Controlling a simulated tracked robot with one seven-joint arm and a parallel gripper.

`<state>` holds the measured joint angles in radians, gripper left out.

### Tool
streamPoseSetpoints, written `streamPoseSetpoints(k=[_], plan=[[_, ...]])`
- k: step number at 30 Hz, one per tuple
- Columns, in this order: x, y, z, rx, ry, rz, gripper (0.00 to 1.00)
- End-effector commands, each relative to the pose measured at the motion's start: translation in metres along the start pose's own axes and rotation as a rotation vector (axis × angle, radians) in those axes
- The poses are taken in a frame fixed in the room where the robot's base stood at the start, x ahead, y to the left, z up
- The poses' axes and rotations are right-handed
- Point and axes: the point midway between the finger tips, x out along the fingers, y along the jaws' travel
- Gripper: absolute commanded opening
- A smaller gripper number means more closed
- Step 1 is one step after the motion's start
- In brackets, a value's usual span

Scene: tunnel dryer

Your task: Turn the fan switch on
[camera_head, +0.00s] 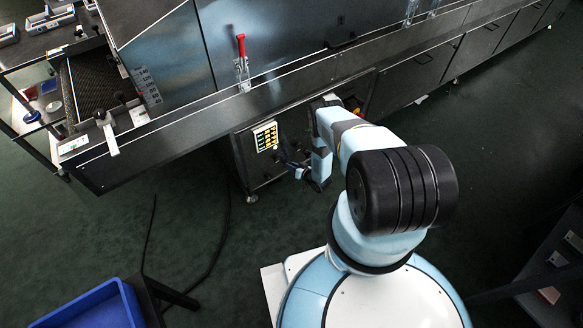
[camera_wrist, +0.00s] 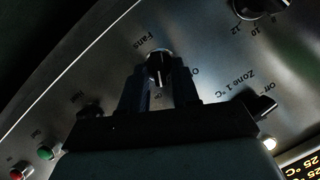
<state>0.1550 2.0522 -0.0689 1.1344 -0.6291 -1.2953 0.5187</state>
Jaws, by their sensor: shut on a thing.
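The fan switch (camera_wrist: 158,64) is a dark rotary knob with a light pointer line, under the label "Fans" on a grey metal panel. My gripper (camera_wrist: 159,74) is shut on it, one dark finger on each side. The knob's lower part is partly hidden by the fingers. An "O" mark shows right of the knob. In the head view my gripper (camera_head: 284,158) is at the control panel below the dryer, right of the lit display; the switch itself is too small and dark to make out there.
Near my gripper are a "Zone 1 °C" knob (camera_wrist: 262,105), a numbered dial (camera_wrist: 258,8), a green button (camera_wrist: 45,153) and a red button (camera_wrist: 17,172). The lit display (camera_head: 265,136) is left of my gripper.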

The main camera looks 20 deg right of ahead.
Motion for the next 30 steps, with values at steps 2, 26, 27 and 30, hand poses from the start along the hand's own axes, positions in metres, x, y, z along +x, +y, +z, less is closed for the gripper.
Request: streamPoseSetpoints(k=[2,26,27,30], plan=[[0.0,0.002,-0.001,-0.001,0.0,0.003,0.0],[-0.041,0.002,0.0,0.0,-0.002,0.005,0.39],[-0.049,0.002,0.0,-0.001,-0.003,0.005,0.39],[-0.069,0.001,0.001,0.0,-0.003,0.005,0.39]])
